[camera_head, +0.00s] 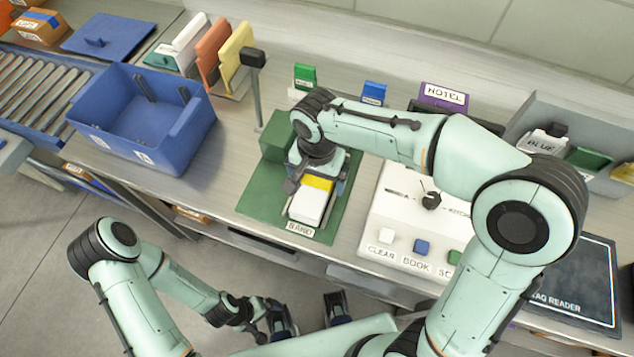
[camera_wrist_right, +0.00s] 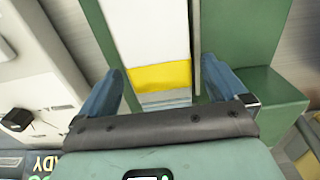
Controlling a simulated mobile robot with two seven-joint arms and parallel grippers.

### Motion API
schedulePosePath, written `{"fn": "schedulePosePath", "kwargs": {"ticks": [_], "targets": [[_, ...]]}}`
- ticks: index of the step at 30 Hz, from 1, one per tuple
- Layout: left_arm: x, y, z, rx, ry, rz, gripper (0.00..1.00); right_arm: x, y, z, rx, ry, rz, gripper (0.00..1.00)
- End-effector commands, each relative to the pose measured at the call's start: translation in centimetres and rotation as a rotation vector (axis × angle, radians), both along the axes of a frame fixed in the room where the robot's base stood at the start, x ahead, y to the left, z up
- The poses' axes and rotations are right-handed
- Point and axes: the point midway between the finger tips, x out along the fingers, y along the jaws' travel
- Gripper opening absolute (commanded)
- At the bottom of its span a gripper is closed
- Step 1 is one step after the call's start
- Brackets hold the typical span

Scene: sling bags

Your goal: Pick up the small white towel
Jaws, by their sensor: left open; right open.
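A small white folded towel with a yellow band (camera_head: 309,205) lies on the green station marked BAND (camera_head: 257,213). My right gripper (camera_head: 318,190) is over it, partly hiding its far end. In the right wrist view, the towel's white and yellow surface (camera_wrist_right: 158,42) shows between the two open blue fingers (camera_wrist_right: 163,85), one on each side. I cannot tell whether the fingers touch it. My left gripper (camera_head: 310,314) is open and empty, low in front of the counter edge.
A blue bin (camera_head: 140,155) stands to the left, beside a roller conveyor (camera_head: 30,90). A thin post (camera_head: 257,95) rises behind the station. A white panel with buttons (camera_head: 395,215) is close on its right, with a dark tag reader (camera_head: 570,280) beyond.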

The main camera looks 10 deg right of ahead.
Motion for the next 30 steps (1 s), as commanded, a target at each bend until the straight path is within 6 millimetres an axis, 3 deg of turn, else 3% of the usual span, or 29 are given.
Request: {"fn": "schedulePosePath", "kwargs": {"ticks": [1, 7, 20, 26, 30], "targets": [[0.0, 0.0, 0.0, 0.000, 0.000, 0.000, 0.94, 0.0, 0.0, 0.0, 0.000, 0.000, 0.000, 0.99], [0.0, 0.0, 0.0, 0.000, 0.000, 0.000, 0.94, 0.0, 0.0, 0.0, 0.000, 0.000, 0.000, 0.35], [0.1, 0.0, 0.2, 0.000, -0.001, 0.000, 0.94, 0.0, 0.0, 0.9, 0.001, -0.002, 0.001, 0.35], [0.3, 0.0, 0.7, 0.000, -0.003, 0.000, 0.94, 0.1, 0.1, 3.9, 0.003, -0.004, 0.000, 0.35], [0.6, 0.0, 1.3, 0.000, -0.007, 0.000, 0.94, 0.1, 0.1, 7.4, 0.003, -0.007, -0.001, 0.35]]}}
